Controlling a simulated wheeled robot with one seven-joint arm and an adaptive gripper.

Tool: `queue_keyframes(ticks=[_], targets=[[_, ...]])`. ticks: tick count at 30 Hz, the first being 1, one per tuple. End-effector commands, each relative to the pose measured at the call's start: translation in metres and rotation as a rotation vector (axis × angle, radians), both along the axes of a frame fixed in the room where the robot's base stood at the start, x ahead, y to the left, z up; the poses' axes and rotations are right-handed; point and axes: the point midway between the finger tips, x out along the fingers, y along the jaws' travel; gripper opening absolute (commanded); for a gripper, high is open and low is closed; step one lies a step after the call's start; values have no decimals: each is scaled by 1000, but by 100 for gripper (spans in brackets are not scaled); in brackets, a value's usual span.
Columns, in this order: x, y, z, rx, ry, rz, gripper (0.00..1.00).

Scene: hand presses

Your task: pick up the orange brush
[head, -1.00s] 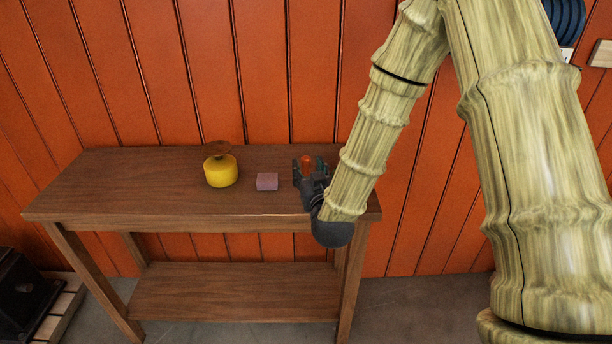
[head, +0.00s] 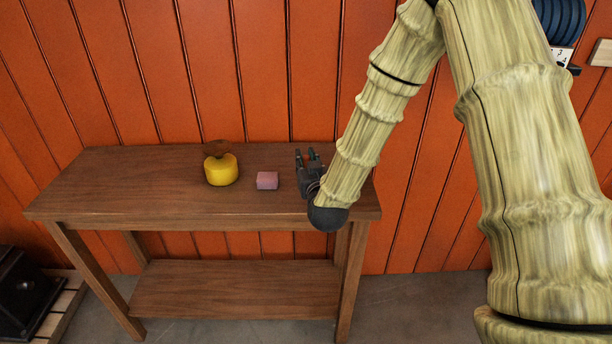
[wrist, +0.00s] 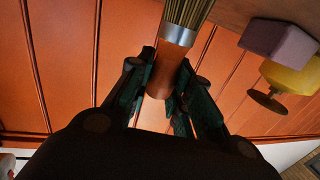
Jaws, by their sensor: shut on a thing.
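The orange brush (wrist: 166,72) shows in the wrist view, with an orange handle, a silver metal band and tan bristles at the top edge. My gripper (wrist: 164,92) has its two dark fingers closed on the handle, one on each side. In the head view my gripper (head: 309,156) is at the right end of the wooden table. I cannot make out the brush in the head view, and the bristle tips are cut off in the wrist view.
The brown table (head: 130,185) also bears a pink block (head: 267,180) left of my gripper and a yellow pot-like thing with a brown top (head: 221,170) farther left. An orange plank wall (head: 200,70) stands behind. The table's left part is clear.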

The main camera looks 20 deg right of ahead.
Motion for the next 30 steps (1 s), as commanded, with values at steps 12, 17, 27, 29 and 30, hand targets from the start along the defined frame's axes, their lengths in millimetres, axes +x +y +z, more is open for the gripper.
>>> queue_keyframes(ticks=[12, 17, 27, 29, 30], targets=[[0, 0, 12, 0, -3, 1, 0], [0, 1, 28, 0, -3, 2, 0], [-56, 18, 39, -2, 1, 2, 0], [-68, 22, 40, -1, 1, 3, 0], [-76, 24, 41, -2, 0, 3, 0]])
